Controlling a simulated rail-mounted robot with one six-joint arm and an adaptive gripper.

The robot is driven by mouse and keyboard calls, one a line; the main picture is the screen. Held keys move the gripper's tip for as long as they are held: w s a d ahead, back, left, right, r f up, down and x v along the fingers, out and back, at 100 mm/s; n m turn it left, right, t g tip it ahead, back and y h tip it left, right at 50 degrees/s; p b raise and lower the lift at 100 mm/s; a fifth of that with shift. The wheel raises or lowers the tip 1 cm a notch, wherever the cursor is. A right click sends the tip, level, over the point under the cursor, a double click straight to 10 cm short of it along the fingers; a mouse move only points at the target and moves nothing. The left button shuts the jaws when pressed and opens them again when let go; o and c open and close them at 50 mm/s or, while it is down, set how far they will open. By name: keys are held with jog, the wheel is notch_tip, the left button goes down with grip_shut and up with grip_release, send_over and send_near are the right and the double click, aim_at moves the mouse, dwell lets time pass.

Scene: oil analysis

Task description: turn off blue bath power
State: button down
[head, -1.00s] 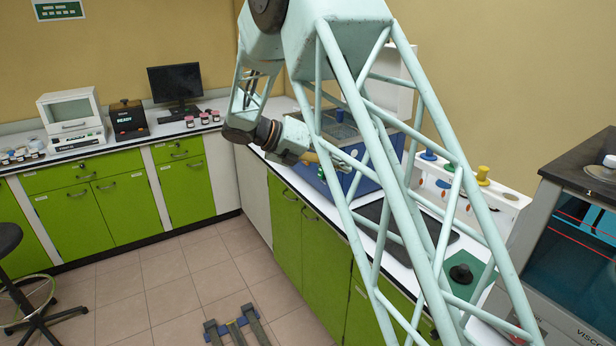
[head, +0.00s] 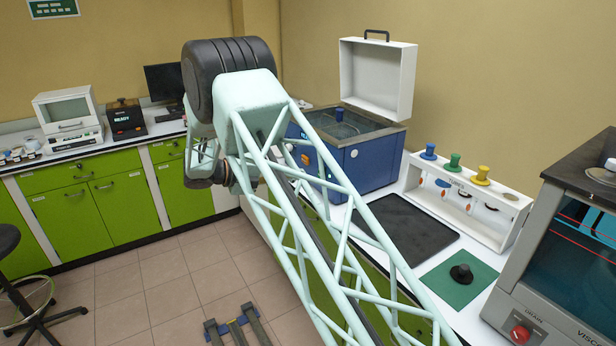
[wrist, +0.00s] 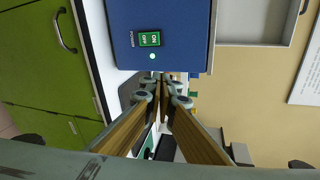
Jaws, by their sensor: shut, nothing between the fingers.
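The blue bath (head: 352,155) stands on the counter with its white lid (head: 377,75) raised. In the wrist view the front of the blue bath (wrist: 150,15) fills the top middle. Its power switch (wrist: 149,39) is a green rocker marked ON and OFF, beside the word POWER. A small pale green light (wrist: 152,57) glows next to the switch. My gripper (wrist: 160,77) is shut and empty, its fingertips together just below the light in the picture. I cannot tell whether they touch the bath. In the head view my arm hides the gripper.
A black tray (head: 405,226) lies on the counter right of the bath. Beyond it are a white rack (head: 465,200) with coloured knobs, a green mat (head: 458,282) with a black knob, and a viscometer cabinet (head: 560,260). Green cupboards (wrist: 40,70) line the counter front.

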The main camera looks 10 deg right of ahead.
jog(key=w+a+f+n+t, duration=0.1)
jog(key=w+a+f+n, duration=0.2)
jog(key=a+f, duration=0.1)
jog(key=shift+w+a+t+h, duration=0.2)
jog(key=shift+a+t+h, duration=0.1)
jog(key=shift+a, duration=0.6)
jog(key=shift+d, duration=0.15)
jog(key=b+x, duration=0.2)
jog(key=x, duration=1.1)
jog(key=shift+w+d, duration=0.2)
jog(key=shift+d, duration=0.05)
jog(key=shift+d+f, duration=0.15)
jog(key=shift+w+d+f+h, duration=0.15)
jog(key=shift+w+h, duration=0.05)
jog(key=shift+h, duration=0.2)
jog(key=shift+p, duration=0.3)
jog(key=s+a+f+p, duration=0.1)
jog(key=s+a, duration=0.1)
jog(key=a, duration=0.4)
jog(key=s+a+f+p, duration=0.1)
jog(key=s+a, duration=0.2)
jog(key=a, duration=0.3)
jog(key=shift+s+a+f+p, duration=0.25)
jog(key=shift+s+a+p, duration=0.05)
